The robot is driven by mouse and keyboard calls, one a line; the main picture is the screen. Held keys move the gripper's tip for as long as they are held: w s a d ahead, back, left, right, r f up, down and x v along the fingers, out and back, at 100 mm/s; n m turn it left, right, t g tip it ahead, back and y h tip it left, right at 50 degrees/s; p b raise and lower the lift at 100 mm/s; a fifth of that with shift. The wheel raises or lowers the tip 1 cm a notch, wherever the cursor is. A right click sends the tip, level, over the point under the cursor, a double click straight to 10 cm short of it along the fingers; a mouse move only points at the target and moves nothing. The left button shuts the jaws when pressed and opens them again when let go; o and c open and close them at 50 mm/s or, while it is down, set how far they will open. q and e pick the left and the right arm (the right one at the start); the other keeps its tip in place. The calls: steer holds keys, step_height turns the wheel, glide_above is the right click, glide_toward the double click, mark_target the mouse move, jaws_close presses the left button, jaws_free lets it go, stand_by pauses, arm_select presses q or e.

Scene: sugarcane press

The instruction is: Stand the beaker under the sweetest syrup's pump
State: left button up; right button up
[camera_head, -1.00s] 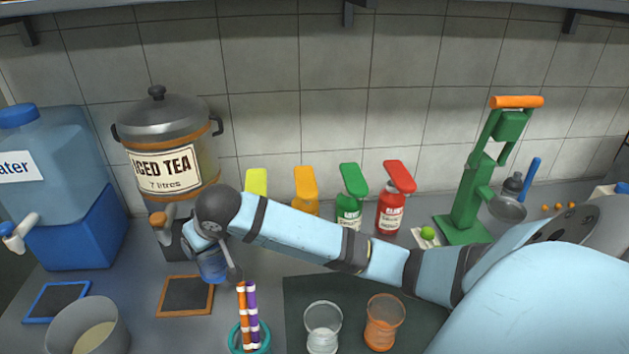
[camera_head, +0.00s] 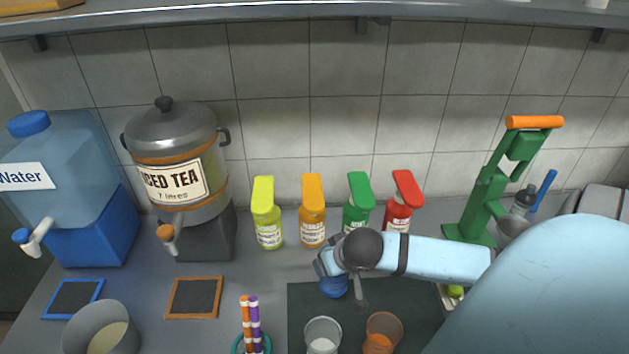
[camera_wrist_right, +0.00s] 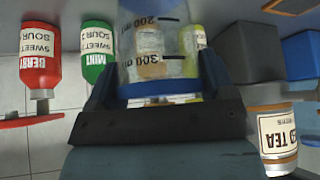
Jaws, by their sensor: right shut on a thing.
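My right gripper (camera_head: 330,270) is shut on the beaker (camera_head: 334,287), a clear vessel with blue parts, held in front of the orange and green bottles. In the right wrist view the beaker (camera_wrist_right: 152,42) shows 200 and 300 ml marks between the fingers. Four syrup pump bottles stand along the wall: yellow (camera_head: 267,227), orange (camera_head: 312,225), green (camera_head: 357,218) and red (camera_head: 398,216). My forearm partly hides the green and red ones. My left gripper is not in view.
An iced tea urn (camera_head: 180,150) and water dispenser (camera_head: 50,180) stand left, a green press (camera_head: 487,200) right. A clear glass (camera_head: 323,335), an orange glass (camera_head: 383,332) and a straw holder (camera_head: 236,345) are in front.

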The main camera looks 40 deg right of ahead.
steer(key=shift+s+d+r, duration=0.1)
steer(key=shift+s+d, duration=0.25)
steer(key=shift+s, duration=0.25)
steer(key=w+d+f, duration=0.4)
steer(key=w+f, duration=0.4)
steer(key=w, duration=0.5)
steer(key=shift+d+p, duration=0.15)
steer(key=shift+p, duration=0.25)
steer(key=shift+f, duration=0.1)
steer(key=o, duration=1.1)
steer(key=v, duration=1.2)
steer(key=shift+w, duration=0.1)
